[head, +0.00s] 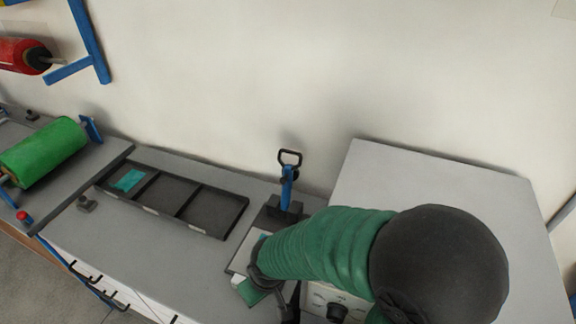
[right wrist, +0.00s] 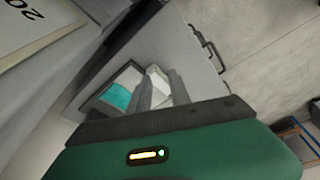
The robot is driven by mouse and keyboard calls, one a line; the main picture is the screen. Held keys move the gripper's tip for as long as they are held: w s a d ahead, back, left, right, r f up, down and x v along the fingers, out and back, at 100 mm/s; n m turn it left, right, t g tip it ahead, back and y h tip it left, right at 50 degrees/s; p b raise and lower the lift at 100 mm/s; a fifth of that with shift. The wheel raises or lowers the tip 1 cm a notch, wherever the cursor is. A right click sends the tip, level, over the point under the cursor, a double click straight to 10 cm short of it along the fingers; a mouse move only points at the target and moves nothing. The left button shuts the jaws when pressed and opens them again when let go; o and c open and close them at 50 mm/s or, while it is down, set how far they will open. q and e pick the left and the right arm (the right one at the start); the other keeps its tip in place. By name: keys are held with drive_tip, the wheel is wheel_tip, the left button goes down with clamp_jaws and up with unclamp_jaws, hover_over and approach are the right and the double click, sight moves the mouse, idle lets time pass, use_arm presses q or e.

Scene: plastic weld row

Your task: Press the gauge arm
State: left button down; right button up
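In the head view a small station with a dark base (head: 268,218) stands on the bench. A blue upright lever (head: 287,186) with a black loop handle (head: 290,157) rises at its back. Which part is the gauge arm I cannot tell for sure. My right arm's green sleeve covers the station's right side, and its gripper is mostly hidden there. In the right wrist view my right gripper (right wrist: 162,88) has its fingers slightly apart. A white block (right wrist: 153,70) shows between or just beyond them; contact is unclear. A teal piece (right wrist: 116,96) lies left of them. My left gripper is not in view.
A dark tray (head: 211,231) with three compartments lies to the left, a teal sheet (head: 128,180) in its left one. A green roll (head: 43,152) is at far left. A large grey box (head: 430,180) stands on the right. Bare bench lies in front of the tray.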

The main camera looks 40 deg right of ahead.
drive_tip(key=shift+d, duration=0.1)
drive_tip(key=shift+c, duration=0.6)
drive_tip(key=shift+m, duration=0.8)
drive_tip(key=w+d+r+p, duration=0.1)
drive_tip(key=w, duration=0.2)
drive_tip(key=w+d+r+p, duration=0.1)
drive_tip(key=w+r, duration=0.1)
drive_tip(key=w, duration=0.1)
drive_tip(key=w+d+r+p, duration=0.1)
drive_tip(key=w+r, duration=0.1)
drive_tip(key=shift+w+d+r, duration=0.1)
drive_tip(key=shift+w+r, duration=0.05)
drive_tip(key=shift+w, duration=0.25)
clamp_jaws()
drive_tip(key=w+d+r+m+h+p, duration=0.1)
drive_tip(key=w+d+r+m+p, duration=0.4)
drive_tip(key=w+d, duration=0.55)
drive_tip(key=w+d+r+m+p, duration=0.1)
drive_tip(key=w+d+r+m, duration=0.1)
drive_tip(key=d, duration=0.5)
drive_tip(key=w+d+r+m+h+p, duration=0.1)
drive_tip(key=w+d+r+m+p, duration=0.1)
drive_tip(key=d+r, duration=0.2)
drive_tip(key=w+d+r+m+g+h+p, duration=0.1)
drive_tip(key=d+r, duration=0.3)
drive_tip(key=d, duration=0.6)
drive_tip(key=shift+w+d+m+p, duration=0.4)
drive_tip(key=shift+w+m+p, duration=0.15)
drive_tip(key=shift+w, duration=0.35)
